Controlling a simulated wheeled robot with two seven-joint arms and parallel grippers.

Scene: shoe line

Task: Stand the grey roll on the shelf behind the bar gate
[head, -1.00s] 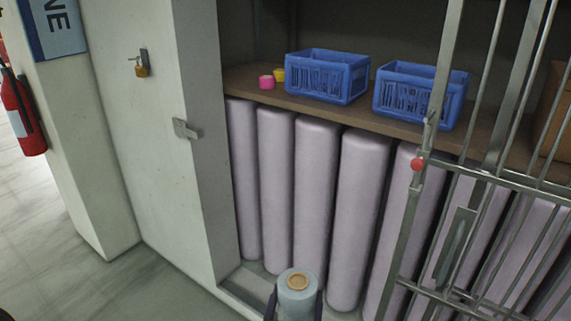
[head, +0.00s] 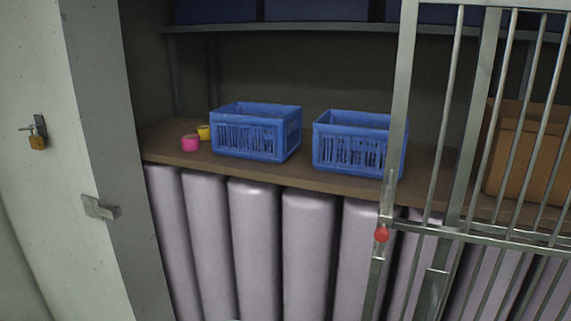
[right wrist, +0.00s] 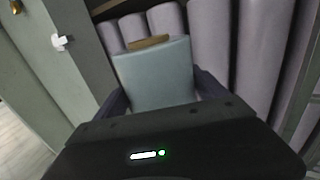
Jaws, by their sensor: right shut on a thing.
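The grey roll (right wrist: 155,78) is in the right wrist view, with a brown core end at its top. My right gripper (right wrist: 160,95) is shut on it, one finger on each side. Neither gripper shows in the head view now. The shelf (head: 330,182) is a brown board above a row of tall pale lilac rolls. The bar gate (head: 455,130) stands at the right of the head view, with a red knob on its edge post. The left part of the shelf front is not covered by the bars.
Two blue crates (head: 255,132) (head: 355,143) stand on the shelf. A pink roll (head: 190,143) and a yellow roll (head: 203,132) lie left of them. A cardboard box (head: 525,150) is behind the bars. A white pillar with a latch (head: 100,208) borders the left side.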

